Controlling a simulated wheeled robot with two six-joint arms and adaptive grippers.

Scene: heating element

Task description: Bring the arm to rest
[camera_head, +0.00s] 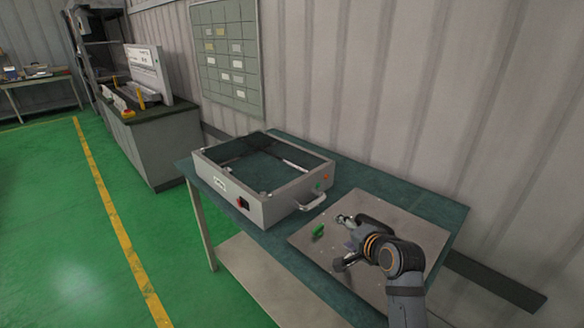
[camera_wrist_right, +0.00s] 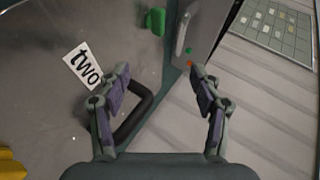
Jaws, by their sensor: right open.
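My right gripper (camera_head: 343,240) is over the grey plate (camera_head: 418,229) at the right end of the green-topped table. In the right wrist view my right gripper (camera_wrist_right: 158,85) is open, with nothing between its fingertips. Beyond the fingers a black handle (camera_wrist_right: 137,115) shows, apart from or behind them; I cannot tell the gap. A small green piece (camera_head: 318,231) is on the plate to the left of the gripper; it also shows in the right wrist view (camera_wrist_right: 155,21). My left gripper is not in view.
A grey open-topped box (camera_head: 262,205) with a front handle stands on the table (camera_head: 440,207), left of the plate. In the right wrist view a label reading "two" (camera_wrist_right: 84,66) and a yellow piece (camera_wrist_right: 10,166) lie on the plate. A corrugated wall rises behind the table.

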